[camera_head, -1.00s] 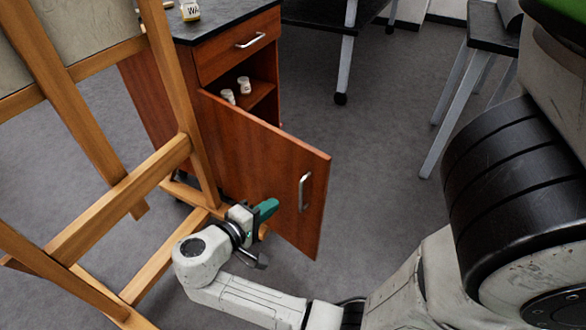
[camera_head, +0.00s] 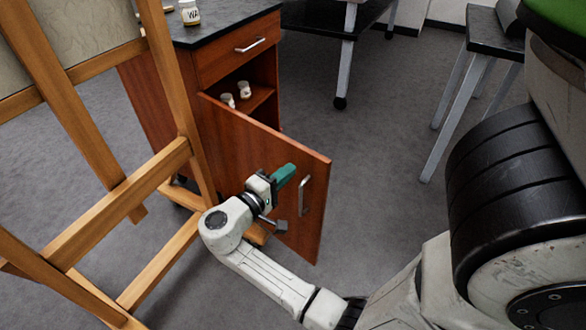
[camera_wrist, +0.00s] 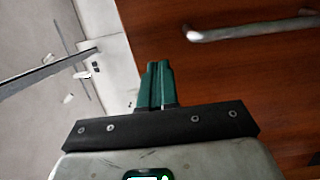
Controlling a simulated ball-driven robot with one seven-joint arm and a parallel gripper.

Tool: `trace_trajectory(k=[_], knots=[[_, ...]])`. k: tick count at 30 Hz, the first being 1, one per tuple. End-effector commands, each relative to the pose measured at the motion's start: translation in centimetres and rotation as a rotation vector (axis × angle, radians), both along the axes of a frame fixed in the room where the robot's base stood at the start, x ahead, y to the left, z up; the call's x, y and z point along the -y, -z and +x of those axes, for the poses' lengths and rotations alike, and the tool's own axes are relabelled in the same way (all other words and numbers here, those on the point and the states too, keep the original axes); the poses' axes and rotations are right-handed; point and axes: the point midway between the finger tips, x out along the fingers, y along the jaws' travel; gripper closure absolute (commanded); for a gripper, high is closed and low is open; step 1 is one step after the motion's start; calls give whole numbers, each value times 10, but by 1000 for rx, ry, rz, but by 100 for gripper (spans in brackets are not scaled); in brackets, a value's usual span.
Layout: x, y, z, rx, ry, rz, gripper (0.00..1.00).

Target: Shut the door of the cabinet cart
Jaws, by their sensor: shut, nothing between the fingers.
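The cabinet cart (camera_head: 221,61) is reddish wood with a dark top and a drawer above an open compartment. Its door (camera_head: 235,138) stands open, swung out toward me. The door has a silver bar handle (camera_head: 304,195) near its free edge. My gripper (camera_head: 286,173) is shut and empty, its green fingers in front of the door's face, left of the handle. In the wrist view the shut fingers (camera_wrist: 158,85) show beside the door panel (camera_wrist: 240,70), with the handle (camera_wrist: 250,29) at the upper right. I cannot tell whether the fingertips touch the door.
A wooden easel (camera_head: 118,200) stands close on the left, its leg in front of the cart. Small jars (camera_head: 244,89) sit inside the compartment, and another jar (camera_head: 190,12) is on top. A dark table (camera_head: 478,30) stands at the right. Floor right of the door is clear.

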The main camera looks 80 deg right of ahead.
Motion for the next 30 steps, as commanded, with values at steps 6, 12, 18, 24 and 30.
trace_trajectory(k=[6, 12, 18, 24, 30], knots=[[21, 0, -10, 1, 0, 0, 100], [26, 0, -13, 0, 0, 0, 100], [26, 0, -13, 0, 0, 0, 100], [30, -1, -15, 0, -8, 0, 100], [51, -1, -26, -1, -55, 0, 100]])
